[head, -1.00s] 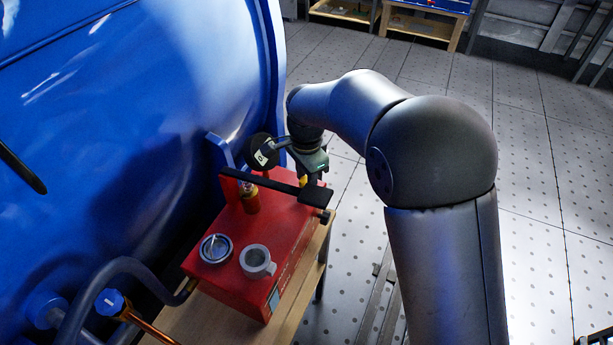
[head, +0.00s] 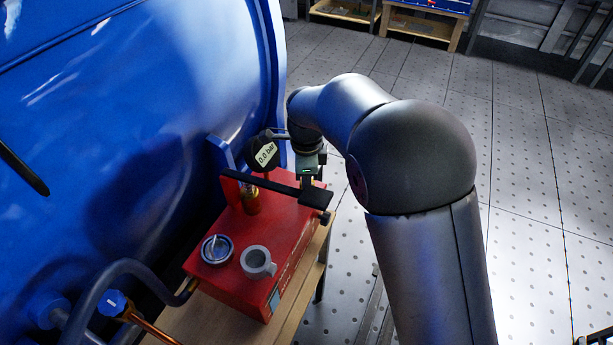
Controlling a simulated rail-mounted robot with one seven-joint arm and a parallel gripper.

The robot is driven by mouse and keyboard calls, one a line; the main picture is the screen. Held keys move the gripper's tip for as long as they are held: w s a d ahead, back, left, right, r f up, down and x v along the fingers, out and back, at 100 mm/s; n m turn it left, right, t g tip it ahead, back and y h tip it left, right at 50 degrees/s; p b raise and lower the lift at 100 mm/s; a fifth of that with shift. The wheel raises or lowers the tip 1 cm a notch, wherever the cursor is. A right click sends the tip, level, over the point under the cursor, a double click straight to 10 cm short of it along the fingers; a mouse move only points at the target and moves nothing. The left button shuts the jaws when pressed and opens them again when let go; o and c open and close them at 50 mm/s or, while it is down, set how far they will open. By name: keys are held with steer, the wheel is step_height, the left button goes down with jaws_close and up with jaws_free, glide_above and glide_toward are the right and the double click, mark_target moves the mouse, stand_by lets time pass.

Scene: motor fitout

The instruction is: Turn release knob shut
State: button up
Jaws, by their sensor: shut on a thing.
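The red pump box (head: 285,225) stands on a wooden bench beside the blue tank. A black pump lever (head: 268,187) crosses above its top. My gripper (head: 309,178) points down at the box's far right corner, behind the lever. It is shut, and its fingertips are mostly hidden by the lever end. The release knob between them is hidden too, so its turn position cannot be told. A round black gauge (head: 263,152) left of my gripper reads 0.0 bar.
A brass fitting (head: 250,202) rises under the lever. An open filler cup (head: 257,262) and a round lid (head: 216,249) are on the box top. A hose (head: 125,263) runs to its left side.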

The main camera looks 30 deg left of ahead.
steer(key=shift+r, duration=0.1)
steer(key=o, duration=1)
steer(key=shift+c, duration=0.2)
step_height(320, 180, up, 17)
steer(key=shift+r, duration=0.2)
steer(key=d+f+n, duration=0.2)
steer(key=d+n, duration=0.4)
steer(key=d, duration=2.2)
steer(key=s+d+f+n, duration=0.3)
steer(key=s+d+f, duration=0.1)
steer(key=s+d, duration=0.3)
steer(key=s+d+f+n, duration=0.2)
steer(key=s+d+f, duration=0.2)
steer(key=s+d, duration=0.2)
steer(key=shift+s+d+n, duration=0.4)
steer(key=shift+d, duration=0.85)
